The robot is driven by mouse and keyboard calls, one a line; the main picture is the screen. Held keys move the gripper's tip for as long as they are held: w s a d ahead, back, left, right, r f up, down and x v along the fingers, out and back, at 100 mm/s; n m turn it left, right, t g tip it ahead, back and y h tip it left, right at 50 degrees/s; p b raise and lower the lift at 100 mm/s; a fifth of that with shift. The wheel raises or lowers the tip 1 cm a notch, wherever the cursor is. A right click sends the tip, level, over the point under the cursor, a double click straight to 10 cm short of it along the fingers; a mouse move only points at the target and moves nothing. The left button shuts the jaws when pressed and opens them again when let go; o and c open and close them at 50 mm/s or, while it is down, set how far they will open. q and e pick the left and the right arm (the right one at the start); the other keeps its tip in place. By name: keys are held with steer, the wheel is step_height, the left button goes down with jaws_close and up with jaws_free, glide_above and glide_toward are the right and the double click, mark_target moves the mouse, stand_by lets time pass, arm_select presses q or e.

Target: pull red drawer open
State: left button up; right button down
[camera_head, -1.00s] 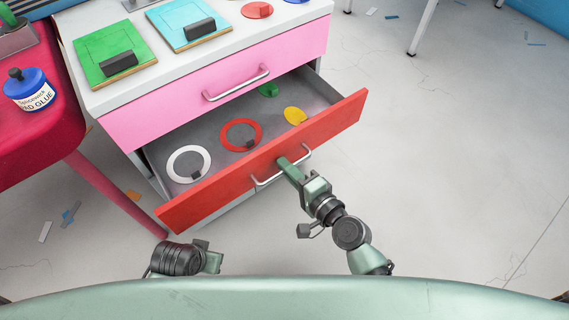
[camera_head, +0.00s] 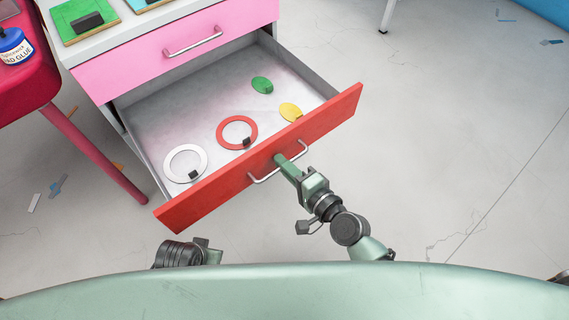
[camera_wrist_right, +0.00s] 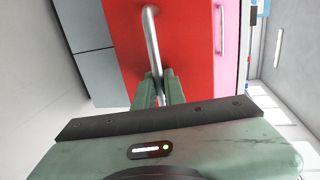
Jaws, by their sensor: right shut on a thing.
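The red drawer (camera_head: 200,199) is pulled far out of the cabinet, below the pink drawer. Its metal bar handle (camera_head: 265,177) is on the red front. My right gripper (camera_head: 283,163) is shut on this handle, near its middle. In the right wrist view the two green fingers (camera_wrist_right: 160,88) close around the handle bar (camera_wrist_right: 152,42) in front of the red front (camera_wrist_right: 125,50). My left arm shows only as a dark part at the lower left of the head view; its gripper fingers cannot be made out.
In the drawer lie a white ring (camera_head: 170,168), a red ring (camera_head: 222,139), a green disc (camera_head: 262,85) and a yellow disc (camera_head: 291,111). The pink drawer (camera_head: 130,62) above is shut. A red table (camera_head: 30,92) with a glue bottle (camera_head: 14,50) stands left.

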steer(key=shift+s, duration=0.1)
arm_select(q)
steer(key=shift+s+f, duration=0.15)
steer(key=shift+s, duration=0.05)
arm_select(e)
steer(key=c, duration=1.8)
jaws_free()
arm_select(q)
steer(key=shift+w, duration=0.1)
arm_select(e)
steer(key=shift+o, duration=0.2)
arm_select(q)
steer(key=shift+d+r, duration=0.1)
steer(key=shift+r, duration=0.4)
arm_select(e)
steer(key=v, duration=0.7)
steer(key=shift+s+d, duration=0.3)
